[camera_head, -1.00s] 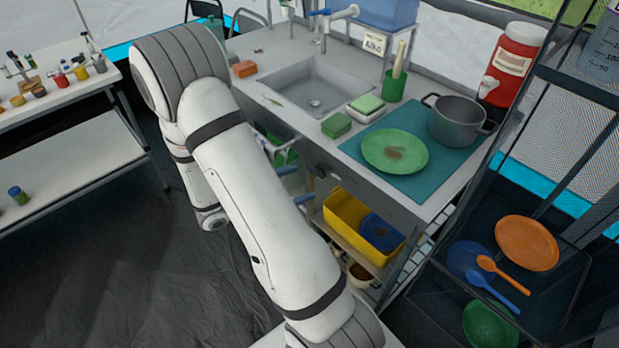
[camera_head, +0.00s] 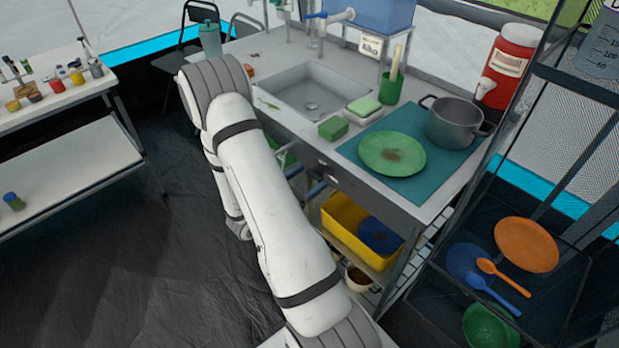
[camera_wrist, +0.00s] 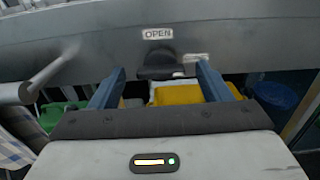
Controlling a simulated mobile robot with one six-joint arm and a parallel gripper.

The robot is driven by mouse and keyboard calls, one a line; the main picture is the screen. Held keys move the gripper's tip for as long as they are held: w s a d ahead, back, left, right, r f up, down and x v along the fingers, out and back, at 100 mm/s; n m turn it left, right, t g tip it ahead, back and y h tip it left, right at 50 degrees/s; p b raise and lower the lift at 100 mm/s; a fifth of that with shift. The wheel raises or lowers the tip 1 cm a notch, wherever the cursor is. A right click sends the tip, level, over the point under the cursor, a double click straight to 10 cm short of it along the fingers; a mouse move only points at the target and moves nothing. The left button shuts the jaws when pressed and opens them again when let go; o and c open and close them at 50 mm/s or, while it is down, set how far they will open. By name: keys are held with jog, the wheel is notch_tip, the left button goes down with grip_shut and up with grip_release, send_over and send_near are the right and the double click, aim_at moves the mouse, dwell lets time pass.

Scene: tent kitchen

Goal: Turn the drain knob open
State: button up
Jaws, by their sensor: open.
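In the wrist view the drain knob (camera_wrist: 158,66) is a dark knob on the grey metal front panel (camera_wrist: 80,40). It sits below a label reading OPEN (camera_wrist: 158,34), and a second pale label (camera_wrist: 196,58) is to its right. My gripper (camera_wrist: 160,76) is open, with one blue finger on each side of the knob in the picture. I cannot tell how far the fingertips are from the panel. In the head view the sink basin (camera_head: 310,92) is set in the counter, and my arm hides part of the counter's front.
A yellow bin (camera_head: 340,222) stands on the shelf below the counter. A grey bar (camera_wrist: 40,75) sticks out at the left in the wrist view. A green plate (camera_head: 378,153) and a pot (camera_head: 452,128) stand on the counter. A dark rack (camera_head: 440,300) is at the right.

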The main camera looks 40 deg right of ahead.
jog(key=shift+d, duration=0.2)
jog(key=shift+c, duration=0.3)
jog(key=c, duration=0.9)
jog(key=shift+d, duration=0.15)
